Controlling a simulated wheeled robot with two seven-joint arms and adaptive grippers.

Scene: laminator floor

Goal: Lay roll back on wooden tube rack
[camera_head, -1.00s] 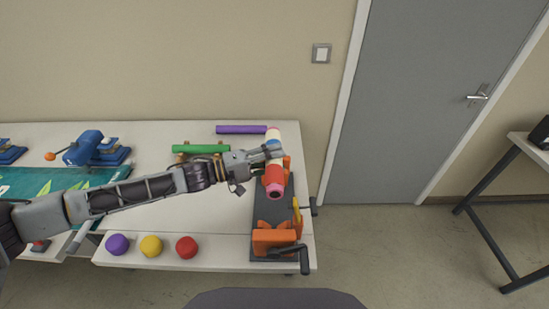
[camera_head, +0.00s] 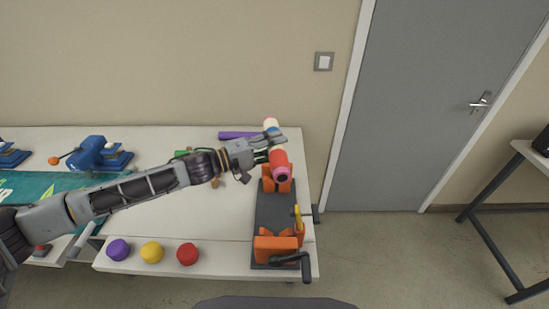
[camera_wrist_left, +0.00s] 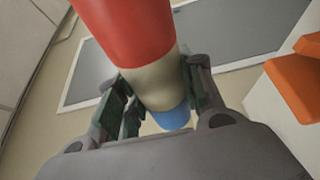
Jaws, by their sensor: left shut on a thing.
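My left gripper (camera_head: 273,143) is shut on a striped roll (camera_head: 279,160) with red, cream and blue bands and a pink end. I hold it near the back orange block of the dark machine, its red end toward me. In the left wrist view the roll (camera_wrist_left: 125,35) sits between both fingers, which close around its cream band. The wooden tube rack is mostly hidden behind my left arm; a small brown piece of it (camera_head: 216,182) shows below the wrist. A green tube (camera_head: 182,153) there is largely covered too. My right gripper is out of view.
The dark machine bed (camera_head: 274,215) with orange blocks and a crank stands at the table's right. A purple tube (camera_head: 237,135) lies at the back. A blue device (camera_head: 92,153) stands left.

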